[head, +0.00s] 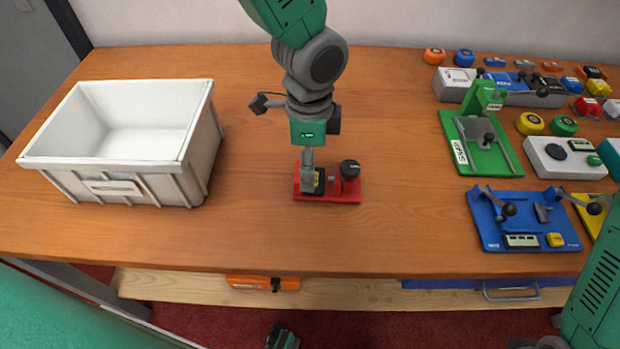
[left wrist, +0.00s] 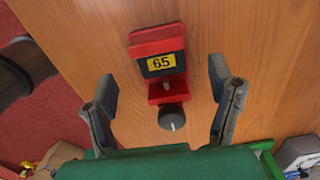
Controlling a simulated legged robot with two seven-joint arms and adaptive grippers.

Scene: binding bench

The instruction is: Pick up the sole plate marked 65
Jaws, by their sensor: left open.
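The sole plate marked 65 is a red piece (head: 345,194) on the wooden bench near the middle of the head view, with a black knob at its right end. In the left wrist view the red plate (left wrist: 155,43) shows a yellow label reading 65 and a dark round knob below it. My left gripper (head: 312,176) points down at the plate's left part, hiding some of it. In the left wrist view my left gripper (left wrist: 163,72) has its fingers apart, one on each side of the plate. My right gripper is not in view.
A white open crate (head: 185,150) stands at the left of the bench. A green fixture (head: 483,158), a blue fixture (head: 498,232), a white unit (head: 546,165) and several small coloured parts fill the right. Bare wood (head: 410,210) surrounds the red plate.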

